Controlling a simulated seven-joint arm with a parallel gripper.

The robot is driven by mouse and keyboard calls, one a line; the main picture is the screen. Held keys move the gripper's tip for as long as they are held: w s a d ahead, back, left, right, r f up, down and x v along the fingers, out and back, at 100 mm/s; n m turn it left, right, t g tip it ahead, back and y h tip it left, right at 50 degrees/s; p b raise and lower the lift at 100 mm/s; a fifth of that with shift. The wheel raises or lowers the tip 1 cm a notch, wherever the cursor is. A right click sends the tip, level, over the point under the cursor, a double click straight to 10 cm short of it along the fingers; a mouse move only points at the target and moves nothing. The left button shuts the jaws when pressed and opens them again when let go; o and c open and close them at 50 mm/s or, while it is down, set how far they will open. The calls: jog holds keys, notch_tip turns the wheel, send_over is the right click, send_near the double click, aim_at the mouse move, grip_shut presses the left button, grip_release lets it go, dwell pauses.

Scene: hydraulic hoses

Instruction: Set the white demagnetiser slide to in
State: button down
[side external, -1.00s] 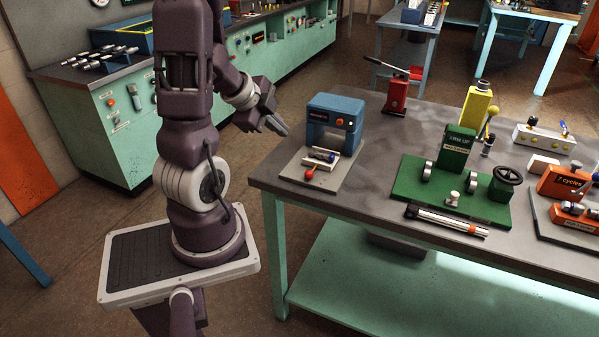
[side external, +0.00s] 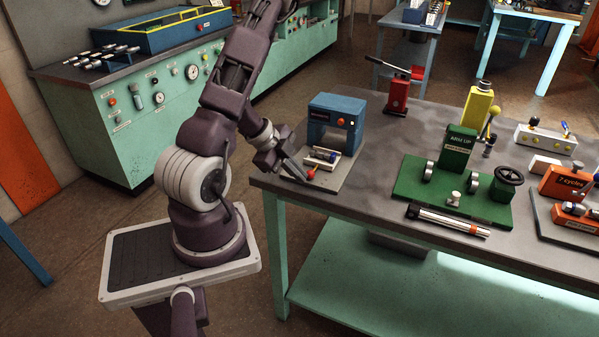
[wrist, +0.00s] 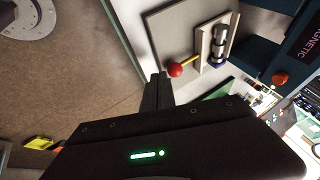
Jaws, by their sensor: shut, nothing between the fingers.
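The demagnetiser is a blue arch (side external: 335,117) on a grey base plate (side external: 345,178) at the table's left corner. Its white slide (side external: 323,165) sits in front of the arch opening, carrying a dark and silver cylindrical part (side external: 325,155). A red ball knob (side external: 311,173) is on the slide's near end. In the wrist view, a yellow rod joins the red knob (wrist: 175,70) to the white slide (wrist: 204,60). My gripper (side external: 302,175) is shut and empty, its tips low beside the knob. In the wrist view the fingertips (wrist: 158,78) are close to the knob; contact is unclear.
A green fixture (side external: 455,175) with wheels and a silver tube (side external: 447,220) lie to the right. A red lever device (side external: 397,92) and a yellow unit (side external: 478,110) stand behind. Bare tabletop (side external: 385,150) lies between the demagnetiser and green fixture.

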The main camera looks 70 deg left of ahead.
aim_at(321, 161)
jog(key=shift+w+a, duration=0.15)
jog(key=shift+w, duration=0.1)
jog(key=w+a, duration=0.6)
jog(key=w, duration=0.1)
jog(key=shift+a, duration=0.4)
jog(key=shift+s, duration=0.1)
